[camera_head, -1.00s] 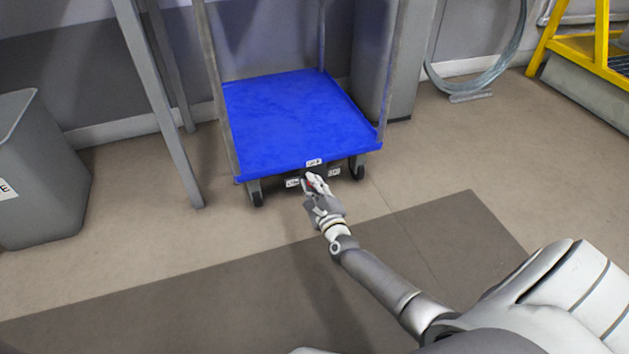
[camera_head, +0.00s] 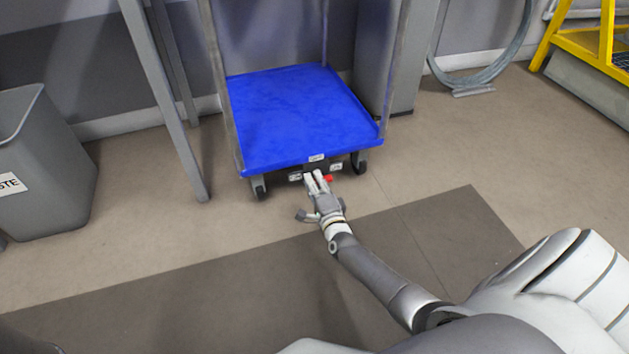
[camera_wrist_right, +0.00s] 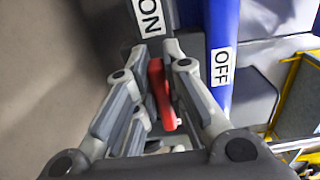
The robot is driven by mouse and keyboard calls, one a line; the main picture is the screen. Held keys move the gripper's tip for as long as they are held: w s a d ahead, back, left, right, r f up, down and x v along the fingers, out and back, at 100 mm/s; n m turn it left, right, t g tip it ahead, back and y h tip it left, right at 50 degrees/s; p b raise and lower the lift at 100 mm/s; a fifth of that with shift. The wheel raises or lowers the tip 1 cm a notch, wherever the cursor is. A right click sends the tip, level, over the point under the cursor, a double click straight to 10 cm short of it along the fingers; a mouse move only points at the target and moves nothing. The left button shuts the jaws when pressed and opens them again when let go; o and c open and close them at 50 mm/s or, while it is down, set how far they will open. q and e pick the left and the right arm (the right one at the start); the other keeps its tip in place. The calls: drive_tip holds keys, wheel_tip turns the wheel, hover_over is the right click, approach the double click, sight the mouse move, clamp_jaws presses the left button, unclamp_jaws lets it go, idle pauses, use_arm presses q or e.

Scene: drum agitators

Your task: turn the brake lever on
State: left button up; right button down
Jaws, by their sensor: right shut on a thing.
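The red brake lever (camera_wrist_right: 158,92) is between the two fingers of my right gripper (camera_wrist_right: 162,75) in the right wrist view; the gripper is shut on it. In the head view, my right gripper (camera_head: 317,178) is at the cart's front lower edge, and a bit of the red lever (camera_head: 328,179) shows just right of its fingertips. An "ON" label (camera_wrist_right: 148,17) is beyond the fingertips, and an "OFF" label (camera_wrist_right: 222,67) is to their right. The blue-decked cart (camera_head: 300,115) stands over the lever. My left gripper is not in view.
Cart wheels (camera_head: 259,187) stand left and right of the lever. A grey bin (camera_head: 40,165) is at the left, and a grey post (camera_head: 165,100) stands left of the cart. A yellow step frame (camera_head: 590,40) is at the far right. The floor before the cart is clear.

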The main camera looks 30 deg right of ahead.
idle(0.5)
drive_tip(key=c, duration=1.5)
unclamp_jaws()
